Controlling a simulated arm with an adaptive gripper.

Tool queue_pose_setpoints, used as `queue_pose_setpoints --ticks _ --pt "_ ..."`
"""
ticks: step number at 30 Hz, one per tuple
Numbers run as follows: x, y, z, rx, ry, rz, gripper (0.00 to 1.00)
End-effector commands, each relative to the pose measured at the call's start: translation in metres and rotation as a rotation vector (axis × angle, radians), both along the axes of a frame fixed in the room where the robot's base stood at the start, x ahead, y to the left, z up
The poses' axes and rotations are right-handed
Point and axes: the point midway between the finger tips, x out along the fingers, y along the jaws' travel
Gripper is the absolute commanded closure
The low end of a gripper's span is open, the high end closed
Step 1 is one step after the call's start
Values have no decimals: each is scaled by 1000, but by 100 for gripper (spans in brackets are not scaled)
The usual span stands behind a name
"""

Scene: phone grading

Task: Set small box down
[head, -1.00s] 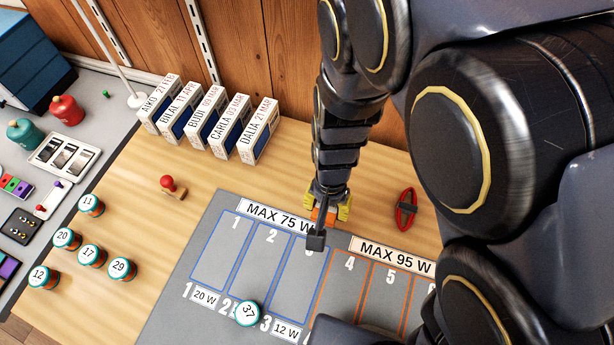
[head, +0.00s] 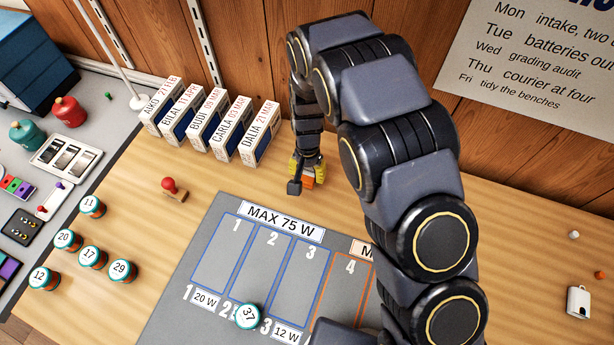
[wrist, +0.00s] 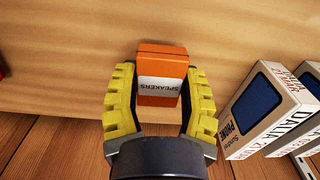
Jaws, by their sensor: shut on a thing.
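The small box (wrist: 160,65) is orange with a white label reading SPEAKERS, upside down in the wrist view. My gripper (wrist: 160,90) has its yellow fingers on both sides of the box and is shut on it. In the head view, my gripper (head: 306,174) is at the back of the wooden bench near the wall, right of the DALIA box. A bit of the orange box (head: 308,183) shows between the fingers there. I cannot tell whether its underside touches the bench.
White phone boxes stand in a row, with the DALIA box (head: 259,132) nearest my gripper. A grey mat (head: 204,222) with numbered lanes lies in front. Bare bench lies around my gripper.

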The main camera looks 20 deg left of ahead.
Motion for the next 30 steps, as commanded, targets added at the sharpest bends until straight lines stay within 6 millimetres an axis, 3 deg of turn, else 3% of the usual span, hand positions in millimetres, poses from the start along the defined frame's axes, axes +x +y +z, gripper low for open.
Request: queue_pose_setpoints --ticks 8,19,20,21,30 --pt "1 1 -34 -4 6 0 86" --pt "2 2 -38 -1 2 0 86" --pt "2 2 -38 -1 2 0 48" --pt "2 2 -38 -1 1 0 31" --pt "3 2 -37 0 1 0 31"
